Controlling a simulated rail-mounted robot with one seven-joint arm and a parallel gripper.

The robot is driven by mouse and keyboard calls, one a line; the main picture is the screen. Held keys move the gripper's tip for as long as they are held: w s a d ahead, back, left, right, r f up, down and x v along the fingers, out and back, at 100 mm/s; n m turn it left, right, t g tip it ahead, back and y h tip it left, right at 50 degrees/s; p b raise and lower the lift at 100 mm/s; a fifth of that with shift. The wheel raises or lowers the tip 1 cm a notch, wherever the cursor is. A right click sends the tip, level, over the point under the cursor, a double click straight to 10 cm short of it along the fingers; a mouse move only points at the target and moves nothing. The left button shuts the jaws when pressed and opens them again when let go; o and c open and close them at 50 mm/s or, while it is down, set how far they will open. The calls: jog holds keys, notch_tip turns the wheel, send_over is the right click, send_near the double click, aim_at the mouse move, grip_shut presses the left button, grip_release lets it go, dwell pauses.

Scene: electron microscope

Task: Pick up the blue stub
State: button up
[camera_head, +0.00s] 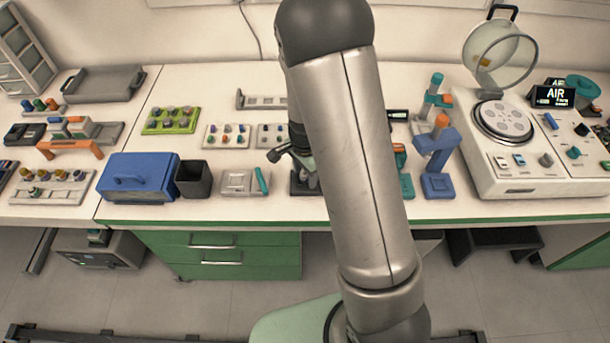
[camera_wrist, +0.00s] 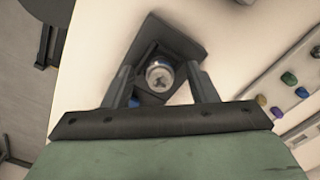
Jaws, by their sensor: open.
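In the wrist view, a round stub (camera_wrist: 159,75) with a grey metal top and a cross mark stands in a dark square holder (camera_wrist: 182,42). Some blue shows just below its top. My gripper (camera_wrist: 159,68) is open, with one finger on each side of the stub. I cannot tell whether either finger touches it. In the head view, my gripper (camera_head: 306,180) is low over the front of the bench, partly hidden behind my arm. The stub cannot be made out clearly there.
A white tray with small coloured stubs (camera_head: 227,136) lies behind and left of my gripper. A pale square block (camera_head: 238,183) with a teal tool (camera_head: 262,180) and a black bin (camera_head: 193,180) stand left. A blue stand (camera_head: 437,160) and a white machine (camera_head: 520,160) stand right.

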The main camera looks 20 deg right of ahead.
jog(key=c, duration=1.1)
